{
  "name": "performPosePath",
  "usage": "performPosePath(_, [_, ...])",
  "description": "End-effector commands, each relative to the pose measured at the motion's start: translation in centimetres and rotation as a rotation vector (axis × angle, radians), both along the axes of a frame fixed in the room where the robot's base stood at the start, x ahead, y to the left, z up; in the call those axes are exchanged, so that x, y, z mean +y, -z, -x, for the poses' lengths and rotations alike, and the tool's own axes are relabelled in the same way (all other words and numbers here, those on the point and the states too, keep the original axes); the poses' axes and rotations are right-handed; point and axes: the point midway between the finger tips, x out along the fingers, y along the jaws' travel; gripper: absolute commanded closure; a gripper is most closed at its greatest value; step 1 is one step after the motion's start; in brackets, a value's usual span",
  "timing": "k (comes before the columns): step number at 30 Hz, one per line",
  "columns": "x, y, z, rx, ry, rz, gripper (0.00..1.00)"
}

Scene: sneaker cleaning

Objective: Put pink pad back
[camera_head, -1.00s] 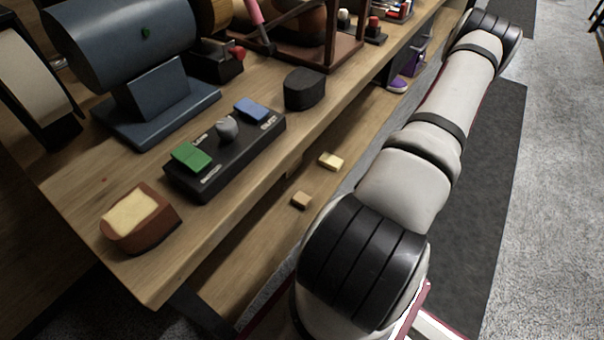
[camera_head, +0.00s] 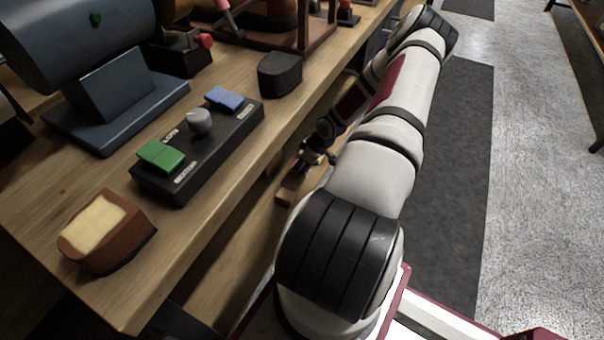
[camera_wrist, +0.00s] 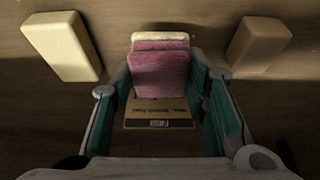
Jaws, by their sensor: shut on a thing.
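The pink pad (camera_wrist: 160,70) is upright between the fingers of my gripper (camera_wrist: 161,88) in the wrist view. It has a cream strip along its far edge. A brown printed label or card (camera_wrist: 158,113) shows just below it; I cannot tell whether it belongs to the pad. My gripper is shut on the pad, over a wooden surface. In the head view my gripper (camera_head: 312,157) is low beside the bench, over the lower shelf, and the pad cannot be made out there.
A cream block (camera_wrist: 62,46) lies left of the pad and a brown block (camera_wrist: 258,44) lies right. The bench top (camera_head: 190,245) above the shelf carries a black control box (camera_head: 205,160), a brown block with cream top (camera_head: 105,232) and a black lidded item (camera_head: 280,75).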

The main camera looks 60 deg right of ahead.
Motion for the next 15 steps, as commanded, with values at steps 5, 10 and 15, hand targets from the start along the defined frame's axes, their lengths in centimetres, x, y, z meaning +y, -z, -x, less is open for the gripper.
performPosePath(5, [0.0, 1.3, -0.2, 0.001, 0.0, -0.002, 0.85])
performPosePath(10, [0.0, 3.5, -0.2, 0.0, 0.001, -0.001, 0.85])
performPosePath(15, [0.0, 3.5, -0.1, 0.0, 0.0, 0.0, 0.85])
